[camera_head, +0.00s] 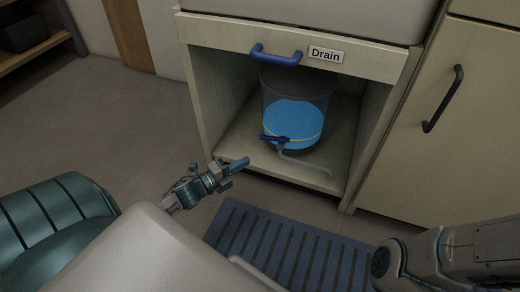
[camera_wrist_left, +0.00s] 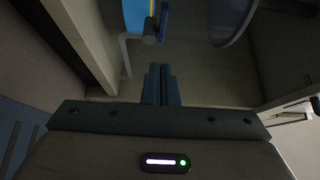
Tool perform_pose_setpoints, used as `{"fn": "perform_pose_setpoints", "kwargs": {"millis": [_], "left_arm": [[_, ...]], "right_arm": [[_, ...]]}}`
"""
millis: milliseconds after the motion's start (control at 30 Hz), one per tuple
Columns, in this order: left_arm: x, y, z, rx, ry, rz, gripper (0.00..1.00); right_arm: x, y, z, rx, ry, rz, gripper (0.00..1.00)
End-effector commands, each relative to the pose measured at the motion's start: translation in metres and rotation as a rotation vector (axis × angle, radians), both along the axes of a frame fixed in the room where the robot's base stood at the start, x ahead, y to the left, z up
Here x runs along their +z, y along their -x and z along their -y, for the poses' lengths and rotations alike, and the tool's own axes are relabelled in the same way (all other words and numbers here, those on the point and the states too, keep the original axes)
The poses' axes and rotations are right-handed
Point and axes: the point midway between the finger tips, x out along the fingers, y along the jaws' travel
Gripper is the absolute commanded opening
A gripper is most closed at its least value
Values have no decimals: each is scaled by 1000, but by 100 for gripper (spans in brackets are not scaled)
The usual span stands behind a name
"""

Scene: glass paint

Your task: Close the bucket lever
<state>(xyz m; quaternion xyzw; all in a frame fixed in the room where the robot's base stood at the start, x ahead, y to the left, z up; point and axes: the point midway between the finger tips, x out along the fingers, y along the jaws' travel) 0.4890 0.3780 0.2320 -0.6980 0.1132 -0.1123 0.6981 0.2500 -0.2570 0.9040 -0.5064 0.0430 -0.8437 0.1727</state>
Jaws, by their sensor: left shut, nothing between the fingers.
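A clear bucket (camera_head: 296,92) with blue liquid stands inside the open cabinet bay. Its dark blue lever (camera_head: 276,139) sits at the front of the bucket, above a pale bent drain pipe, and lies roughly crosswise in the head view. In the left wrist view the blue lever (camera_wrist_left: 164,20) is beyond the fingertips, near the top edge, and the bucket (camera_wrist_left: 135,12) shows only in part. My left gripper (camera_head: 240,163) is shut and empty, in front of the bay, below and left of the lever, apart from it. My right gripper is out of view.
The pale pipe (camera_head: 301,167) runs down and right to the bay floor. The cabinet's side walls and top rail with a blue handle (camera_head: 276,57) and a "Drain" label (camera_head: 326,55) frame the opening. A blue slatted mat (camera_head: 285,243) lies on the floor in front.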

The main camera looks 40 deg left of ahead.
Motion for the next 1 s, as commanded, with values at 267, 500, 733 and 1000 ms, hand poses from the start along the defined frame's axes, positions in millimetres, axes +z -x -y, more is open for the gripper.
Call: {"fn": "perform_pose_setpoints", "kwargs": {"millis": [267, 500, 733, 1000], "left_arm": [[1, -32, 10, 3, 2, 5, 0], [2, -57, 18, 3, 1, 4, 0], [-1, -85, 5, 4, -2, 3, 0], [1, -94, 1, 3, 2, 2, 0]], "right_arm": [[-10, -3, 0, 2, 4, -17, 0], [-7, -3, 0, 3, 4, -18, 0], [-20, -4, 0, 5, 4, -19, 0], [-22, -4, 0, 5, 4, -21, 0]]}}
